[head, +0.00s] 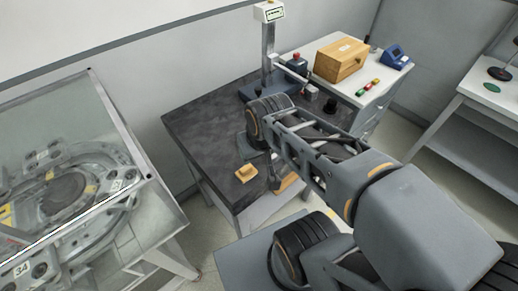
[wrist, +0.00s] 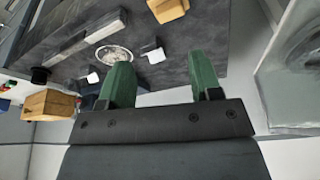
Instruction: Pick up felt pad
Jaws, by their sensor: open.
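My gripper (wrist: 160,59) is open in the wrist view, its two green fingers apart with nothing between them. In the head view it is largely hidden by my arm, over the dark-topped table (head: 205,125). A flat green disc (head: 492,87) lies on the white bench at the far right of the head view; it may be the felt pad, but I cannot tell for sure. It is well away from my gripper. No thing in the wrist view is clearly a felt pad.
A tan block (head: 246,173) lies near the dark table's front edge. A column instrument (head: 268,50) stands at its back. A wooden box (head: 342,59) and a blue device (head: 397,56) sit on a white table behind. A clear-covered ring track (head: 70,190) stands left.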

